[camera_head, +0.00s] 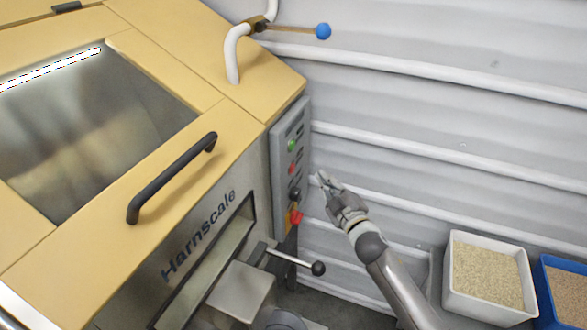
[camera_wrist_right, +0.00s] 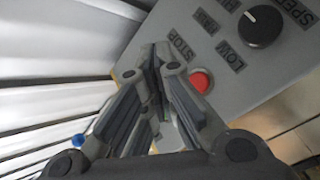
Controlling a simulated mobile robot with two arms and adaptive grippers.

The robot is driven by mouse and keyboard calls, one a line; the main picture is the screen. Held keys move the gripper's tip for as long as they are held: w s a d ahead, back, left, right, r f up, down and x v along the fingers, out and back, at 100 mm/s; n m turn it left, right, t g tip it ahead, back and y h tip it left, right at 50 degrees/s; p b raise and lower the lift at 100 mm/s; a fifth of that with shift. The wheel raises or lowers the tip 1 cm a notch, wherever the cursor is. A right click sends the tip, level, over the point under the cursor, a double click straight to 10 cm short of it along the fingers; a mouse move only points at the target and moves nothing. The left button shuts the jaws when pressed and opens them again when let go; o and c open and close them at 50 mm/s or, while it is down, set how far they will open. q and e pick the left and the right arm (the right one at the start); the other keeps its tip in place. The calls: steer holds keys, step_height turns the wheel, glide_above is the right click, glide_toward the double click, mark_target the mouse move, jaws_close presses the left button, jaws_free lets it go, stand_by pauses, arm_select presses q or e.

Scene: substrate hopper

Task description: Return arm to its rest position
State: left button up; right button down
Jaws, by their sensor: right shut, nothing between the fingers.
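My right gripper (camera_head: 322,178) reaches in from the lower right in the head view, just right of the grey control panel (camera_head: 281,162). In the right wrist view, its fingers (camera_wrist_right: 160,52) are shut with nothing between them, in front of the panel (camera_wrist_right: 195,35). A red button (camera_wrist_right: 201,81) labelled STOP and a black speed knob (camera_wrist_right: 260,26) show there to the right of the fingertips. I cannot tell if the fingertips touch the panel. The left gripper is not in view.
The yellow and steel hopper machine (camera_head: 235,125) fills the left. A lever with a blue ball (camera_head: 323,31) sticks out above; a black-knobbed lever (camera_head: 318,268) sticks out below. A white bin (camera_head: 486,308) and blue bin (camera_head: 545,300) stand lower right. The corrugated wall (camera_head: 430,110) is behind.

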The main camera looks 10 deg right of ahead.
steer(key=shift+f, duration=0.1)
steer(key=s+d+f+m+g+h, duration=0.1)
steer(key=s+f+m+g, duration=0.15)
steer(key=s+f, duration=0.65)
steer(key=s+d+f+m+g+h, duration=0.1)
steer(key=s+f+g, duration=0.25)
steer(key=f, duration=1.25)
steer(key=s+d+f+m+g+h, duration=0.1)
steer(key=s+f+m+g, duration=0.15)
steer(key=s+f, duration=0.7)
steer(key=s+f+m+g, duration=0.1)
steer(key=s+f+g, duration=0.2)
steer(key=s+f, duration=0.4)
steer(key=s+f+m+g, duration=0.1)
steer(key=s+f+g, duration=0.2)
steer(key=s, duration=1.5)
steer(key=s+a+f+m+g, duration=0.1)
steer(key=s+f+g, duration=0.2)
steer(key=s+f, duration=0.8)
steer(key=shift+s, duration=0.7)
steer(key=c, duration=2.2)
jaws_free()
steer(key=shift+a, duration=0.1)
